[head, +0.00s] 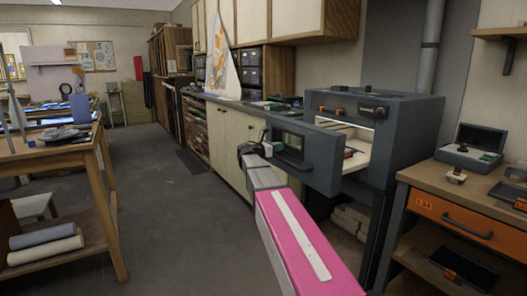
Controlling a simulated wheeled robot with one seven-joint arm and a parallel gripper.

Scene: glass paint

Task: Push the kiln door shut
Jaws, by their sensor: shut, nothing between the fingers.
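The kiln (408,125) is a dark grey box on a stand at the right of the head view. Its door (322,158) is a grey panel with a small window and a dark handle. The door stands open and swung out to the left, showing the pale, lit inside. Small orange-brown pieces show inside near the door's edge. My gripper (256,150) is shut and empty at the left, free end of the door. I cannot tell whether it touches the door.
An orange-drawer workbench (466,222) stands close to the right of the kiln. Cream cabinets (232,135) with a counter run behind the door. A wooden table (60,155) is at the left. The floor (175,225) between is clear.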

